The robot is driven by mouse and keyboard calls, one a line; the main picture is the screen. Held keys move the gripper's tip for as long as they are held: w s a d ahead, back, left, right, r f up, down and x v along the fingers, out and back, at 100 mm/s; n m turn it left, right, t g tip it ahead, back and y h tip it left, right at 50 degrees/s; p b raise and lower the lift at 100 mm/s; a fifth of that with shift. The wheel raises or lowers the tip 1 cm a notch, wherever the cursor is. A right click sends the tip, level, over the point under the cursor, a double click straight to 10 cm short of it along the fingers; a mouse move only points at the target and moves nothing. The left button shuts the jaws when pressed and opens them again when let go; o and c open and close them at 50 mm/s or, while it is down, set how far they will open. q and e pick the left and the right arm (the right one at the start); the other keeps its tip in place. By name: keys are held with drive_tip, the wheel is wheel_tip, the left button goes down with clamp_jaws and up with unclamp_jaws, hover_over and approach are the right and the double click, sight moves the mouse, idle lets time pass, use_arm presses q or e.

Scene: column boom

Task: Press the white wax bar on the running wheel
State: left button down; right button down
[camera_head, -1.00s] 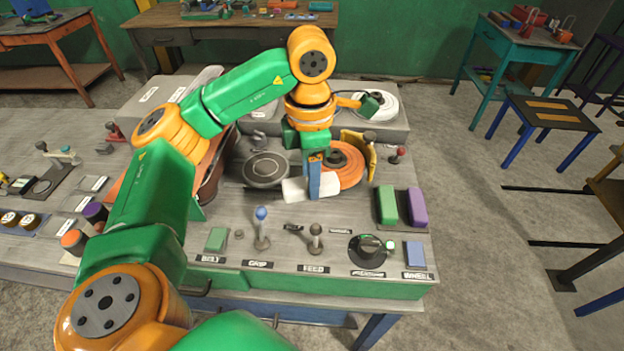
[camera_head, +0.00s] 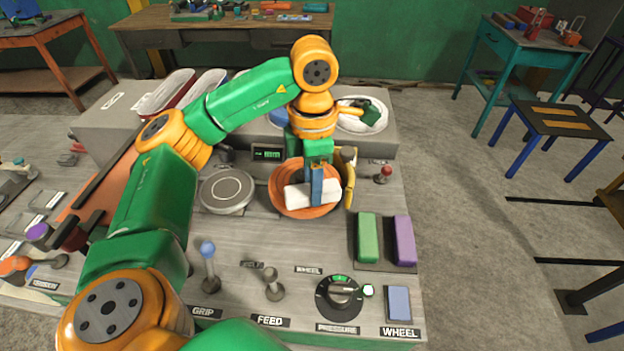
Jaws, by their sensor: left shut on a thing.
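My left gripper (camera_head: 317,190) points down over the orange wheel (camera_head: 281,187) and is shut on the white wax bar (camera_head: 297,196). The bar lies crosswise in the jaws, over the face of the orange wheel. It seems to touch the wheel, but the fingers and bar hide the contact. I cannot tell from this picture whether the wheel is turning. A yellow guard (camera_head: 349,180) stands at the wheel's right side. My right gripper is not in view.
A grey round disc (camera_head: 227,189) lies left of the wheel. Green (camera_head: 367,238) and purple (camera_head: 404,240) bars stand at right. In front are a blue-topped lever (camera_head: 208,252), a feed lever (camera_head: 271,280), a pressure knob (camera_head: 340,297) and a blue wheel button (camera_head: 399,303).

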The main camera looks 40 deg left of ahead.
use_arm(q)
drive_tip(key=shift+w+f, duration=0.1)
drive_tip(key=shift+f, duration=0.15)
drive_tip(key=shift+s+r, duration=0.25)
drive_tip(key=shift+s, duration=0.15)
drive_tip(key=shift+w+f, duration=0.15)
drive_tip(key=shift+w, duration=0.05)
drive_tip(key=shift+f+b, duration=0.5)
drive_tip(key=shift+f, duration=0.05)
drive_tip(key=shift+s, duration=0.1)
idle(2.2)
wheel_tip(320, 180, up, 8)
drive_tip(key=p, duration=0.8)
drive_tip(key=shift+r, duration=0.15)
drive_tip(key=shift+d+f, duration=0.1)
drive_tip(key=shift+f, duration=0.1)
